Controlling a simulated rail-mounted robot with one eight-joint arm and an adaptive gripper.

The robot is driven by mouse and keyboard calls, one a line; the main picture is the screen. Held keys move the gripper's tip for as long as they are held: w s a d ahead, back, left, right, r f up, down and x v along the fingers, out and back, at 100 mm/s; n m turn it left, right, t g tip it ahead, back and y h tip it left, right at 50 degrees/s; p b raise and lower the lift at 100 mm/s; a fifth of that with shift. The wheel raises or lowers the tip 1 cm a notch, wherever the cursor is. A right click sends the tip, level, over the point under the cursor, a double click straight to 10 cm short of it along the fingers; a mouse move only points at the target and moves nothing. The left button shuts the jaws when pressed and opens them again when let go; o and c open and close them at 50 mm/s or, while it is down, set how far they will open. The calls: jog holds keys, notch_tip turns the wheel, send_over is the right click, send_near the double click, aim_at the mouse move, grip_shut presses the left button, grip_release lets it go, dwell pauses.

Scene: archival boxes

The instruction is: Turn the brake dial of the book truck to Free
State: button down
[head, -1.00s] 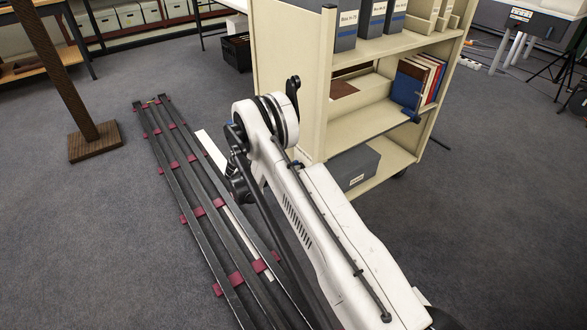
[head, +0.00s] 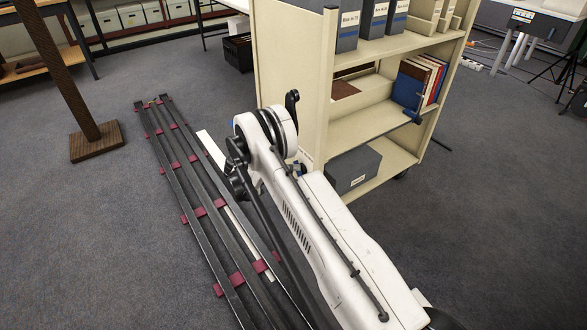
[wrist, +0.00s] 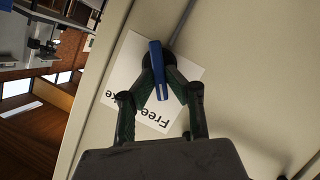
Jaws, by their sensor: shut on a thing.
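In the wrist view, the brake dial's blue handle (wrist: 155,52) stands out from the cream end panel of the book truck (wrist: 235,75). A dark round part shows behind the handle. A white label (wrist: 122,72) lies behind it, with "Free" upside down and a partly covered word ending in "ke". My gripper (wrist: 159,80) has its two dark fingers closed on the handle from both sides. The handle runs nearly upright in this view, its lower end towards the "Free" print. In the head view, the book truck (head: 290,60) stands behind my white arm, which hides most of the gripper.
Long black rails with dark red blocks (head: 182,165) lie on the floor left of my arm. A brown post on a square base (head: 97,142) stands further left. The truck's shelves hold grey boxes (head: 353,170) and books.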

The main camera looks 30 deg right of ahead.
jog(key=c, duration=1.8)
grip_release()
jog(key=shift+o, duration=0.2)
jog(key=shift+a, duration=0.1)
jog(key=v, duration=1.2)
